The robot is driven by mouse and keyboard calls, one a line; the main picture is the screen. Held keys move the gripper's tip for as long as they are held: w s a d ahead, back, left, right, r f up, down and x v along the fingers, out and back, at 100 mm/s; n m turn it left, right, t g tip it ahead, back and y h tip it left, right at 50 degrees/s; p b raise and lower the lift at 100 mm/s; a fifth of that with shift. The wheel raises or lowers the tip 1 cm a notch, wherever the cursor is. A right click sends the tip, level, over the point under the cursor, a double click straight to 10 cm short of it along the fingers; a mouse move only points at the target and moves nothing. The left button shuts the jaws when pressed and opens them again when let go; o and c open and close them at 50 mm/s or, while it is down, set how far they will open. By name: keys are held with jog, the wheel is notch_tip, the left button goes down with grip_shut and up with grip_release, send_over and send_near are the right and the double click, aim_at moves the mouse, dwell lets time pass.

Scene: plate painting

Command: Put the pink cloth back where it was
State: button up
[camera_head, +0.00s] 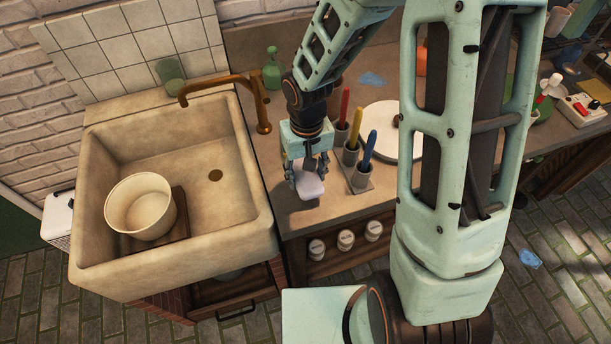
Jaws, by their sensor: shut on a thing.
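A pale pink, block-shaped thing, which looks like the folded pink cloth (309,188), is between the fingers of my gripper (307,174). My gripper is shut on it and points down at the front part of the counter (272,205), right of the sink and left of the brush holders. I cannot tell whether the cloth touches the counter or hangs just above it. The fingers hide the cloth's upper part.
Cups with a red, a yellow and a blue brush (368,148) stand close right of my gripper. A white plate (382,113) lies behind them. The stone sink (90,180) with a cream bucket (140,205) is left. A green bottle (272,70) stands at the back.

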aim_at(306, 182)
jog(key=shift+f+b, duration=0.55)
jog(key=shift+f, duration=0.7)
jog(key=shift+f, duration=0.25)
jog(key=o, duration=1)
jog(key=shift+r, duration=0.1)
jog(key=shift+o, duration=0.2)
jog(key=shift+r, duration=0.1)
notch_tip(306, 182, up, 12)
jog(key=shift+r+p, duration=0.1)
jog(key=shift+p, duration=0.55)
jog(key=shift+d, duration=0.1)
